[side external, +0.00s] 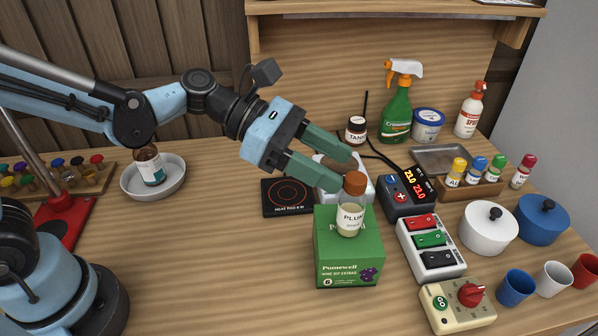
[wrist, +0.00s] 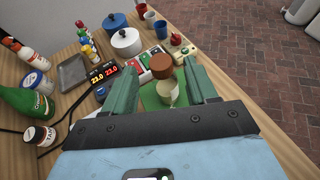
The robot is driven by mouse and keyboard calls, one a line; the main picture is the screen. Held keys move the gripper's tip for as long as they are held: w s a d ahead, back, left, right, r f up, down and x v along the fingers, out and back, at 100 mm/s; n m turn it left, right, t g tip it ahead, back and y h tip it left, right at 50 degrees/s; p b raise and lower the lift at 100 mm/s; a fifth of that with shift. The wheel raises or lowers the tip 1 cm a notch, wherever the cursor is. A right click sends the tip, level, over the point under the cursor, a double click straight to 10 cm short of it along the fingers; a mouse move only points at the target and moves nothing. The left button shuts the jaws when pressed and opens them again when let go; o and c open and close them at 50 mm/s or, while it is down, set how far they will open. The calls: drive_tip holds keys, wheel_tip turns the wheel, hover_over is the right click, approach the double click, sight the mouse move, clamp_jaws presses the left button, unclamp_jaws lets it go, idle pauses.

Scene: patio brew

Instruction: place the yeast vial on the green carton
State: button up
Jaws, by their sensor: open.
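A small vial (side external: 350,217) with an orange-brown cap, pale contents and a label reading "PLUM" stands upright on top of the green carton (side external: 345,262). I take it for the yeast vial. In the wrist view the vial (wrist: 166,90) shows between my fingers, with the carton (wrist: 150,101) below it. My gripper (side external: 340,166) is open, its green fingers reaching in from the left at about cap height. No finger clearly presses on the vial; whether one touches it I cannot tell.
A black heating pad (side external: 287,197) lies left of the carton. A switch box (side external: 430,247) and a display unit (side external: 408,191) stand to its right, with a dial box (side external: 457,306) in front. Pots, cups and bottles fill the right side.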

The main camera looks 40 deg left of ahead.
drive_tip(key=s+a+f+m+t+y, duration=0.1)
drive_tip(key=s+a+f+m+y, duration=0.1)
drive_tip(key=a+m+y, duration=0.4)
drive_tip(key=s+a+f+m+t+y, duration=0.1)
drive_tip(key=a+m+y, duration=0.5)
drive_tip(key=a+m, duration=0.9)
drive_tip(key=shift+s+a+f+m+t+y, duration=0.35)
drive_tip(key=shift+s+a+f, duration=0.45)
drive_tip(key=shift+s, duration=0.35)
